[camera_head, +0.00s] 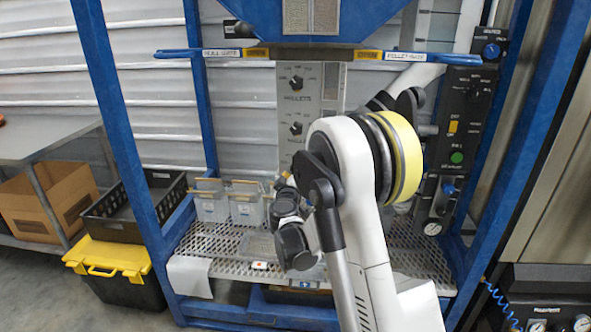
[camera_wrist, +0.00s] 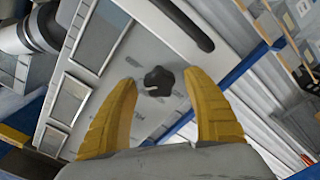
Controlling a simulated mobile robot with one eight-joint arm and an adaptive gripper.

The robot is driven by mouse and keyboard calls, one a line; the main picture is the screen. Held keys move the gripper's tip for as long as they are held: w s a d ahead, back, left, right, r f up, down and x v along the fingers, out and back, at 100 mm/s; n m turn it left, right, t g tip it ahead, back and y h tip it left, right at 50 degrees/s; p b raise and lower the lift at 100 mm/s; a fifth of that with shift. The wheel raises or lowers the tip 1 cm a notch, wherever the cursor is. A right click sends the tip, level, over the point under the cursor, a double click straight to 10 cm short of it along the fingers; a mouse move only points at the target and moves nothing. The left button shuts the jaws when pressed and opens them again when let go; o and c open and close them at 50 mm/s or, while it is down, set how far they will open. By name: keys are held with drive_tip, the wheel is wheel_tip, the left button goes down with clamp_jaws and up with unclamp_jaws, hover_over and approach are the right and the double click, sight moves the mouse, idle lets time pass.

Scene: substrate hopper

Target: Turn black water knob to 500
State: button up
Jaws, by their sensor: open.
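In the wrist view a black knob (camera_wrist: 158,82) sits on a light grey panel (camera_wrist: 110,28). The print around it is too small to read surely, so I cannot tell its setting or whether it is the water knob. My gripper (camera_wrist: 161,77) has its two yellow fingers spread, with the knob between the tips in the picture; touching is not visible. In the head view two black knobs, an upper one (camera_head: 297,81) above a "PELLETS" label and a lower one (camera_head: 296,127), show on the grey panel (camera_head: 325,105). My arm hides the panel's lower part and my gripper's fingers there.
Blue frame posts (camera_head: 103,95) flank the panel. A black control box (camera_head: 470,120) with dials stands at right. Clear bins (camera_head: 211,205) stand on the perforated shelf (camera_head: 200,240). A yellow-lidded box (camera_head: 107,258) and a black crate (camera_head: 125,215) lie at left.

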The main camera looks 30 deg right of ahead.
drive_tip(key=v, duration=1.2)
